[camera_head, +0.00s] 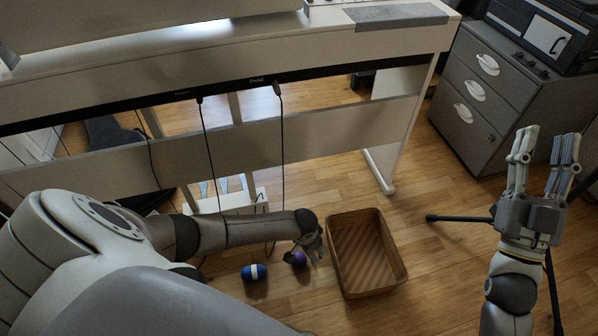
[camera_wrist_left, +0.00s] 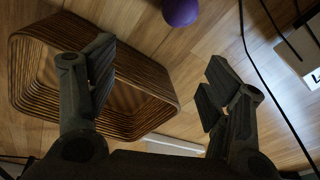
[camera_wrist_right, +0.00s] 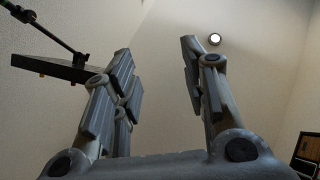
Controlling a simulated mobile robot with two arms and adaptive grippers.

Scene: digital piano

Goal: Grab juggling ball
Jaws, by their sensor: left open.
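A purple ball (camera_head: 299,259) lies on the wooden floor, left of the wicker basket. It also shows at the top edge of the left wrist view (camera_wrist_left: 181,11), partly cut off. A blue ball with a white band (camera_head: 254,272) lies to its left on the floor. My left gripper (camera_head: 308,252) is low beside the purple ball and partly overlaps it in the head view. In the left wrist view its fingers (camera_wrist_left: 155,80) are apart with nothing between them. My right gripper (camera_head: 545,145) points upward at the right, open and empty, as the right wrist view (camera_wrist_right: 156,60) confirms.
The wicker basket (camera_head: 391,245) stands empty right of the left gripper. The white digital piano (camera_head: 290,140) spans the back, with cables (camera_head: 281,160) hanging near my left arm. A grey drawer cabinet (camera_head: 482,95) and dark stand legs (camera_head: 452,219) are at the right.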

